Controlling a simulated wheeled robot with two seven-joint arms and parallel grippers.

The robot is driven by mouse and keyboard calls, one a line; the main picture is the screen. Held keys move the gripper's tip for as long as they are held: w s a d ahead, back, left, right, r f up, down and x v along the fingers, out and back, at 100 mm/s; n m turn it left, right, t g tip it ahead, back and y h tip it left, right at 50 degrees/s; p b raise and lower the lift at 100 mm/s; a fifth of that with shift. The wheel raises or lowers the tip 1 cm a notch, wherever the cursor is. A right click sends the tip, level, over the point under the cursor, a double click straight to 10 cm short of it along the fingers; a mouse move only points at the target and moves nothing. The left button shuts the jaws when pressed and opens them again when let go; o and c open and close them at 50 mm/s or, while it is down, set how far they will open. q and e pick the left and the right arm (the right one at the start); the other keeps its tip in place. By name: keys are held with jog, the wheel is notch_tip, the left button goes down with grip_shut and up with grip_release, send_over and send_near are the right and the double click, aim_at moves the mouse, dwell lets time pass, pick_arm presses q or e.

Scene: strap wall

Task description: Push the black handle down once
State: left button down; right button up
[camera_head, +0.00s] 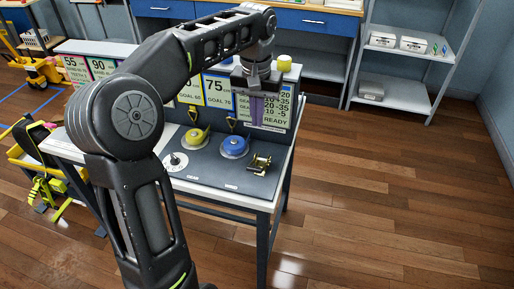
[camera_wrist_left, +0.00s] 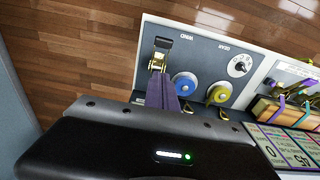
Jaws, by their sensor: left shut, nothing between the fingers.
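The black handle (camera_wrist_left: 162,43) shows in the left wrist view at the end of a brass ratchet (camera_wrist_left: 157,62) on the grey panel. In the head view the brass ratchet (camera_head: 261,162) sits at the panel's right side, beside the blue knob. My right gripper is not in view.
A blue knob (camera_head: 234,147) and a yellow knob (camera_head: 196,137) stand left of the ratchet, with a white dial (camera_head: 175,161) farther left. A board with numbers (camera_head: 217,91) stands behind the panel. Wooden floor (camera_head: 390,190) is clear to the right.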

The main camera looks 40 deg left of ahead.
pick_arm(q)
jog(key=b, duration=0.4)
send_over(256, 167)
jog(key=f, duration=1.2)
jog(key=shift+w+a+f, duration=0.1)
jog(key=shift+w+a, duration=0.05)
jog(key=shift+w, duration=0.1)
jog(key=shift+s+f, duration=0.2)
jog(key=shift+f, duration=0.3)
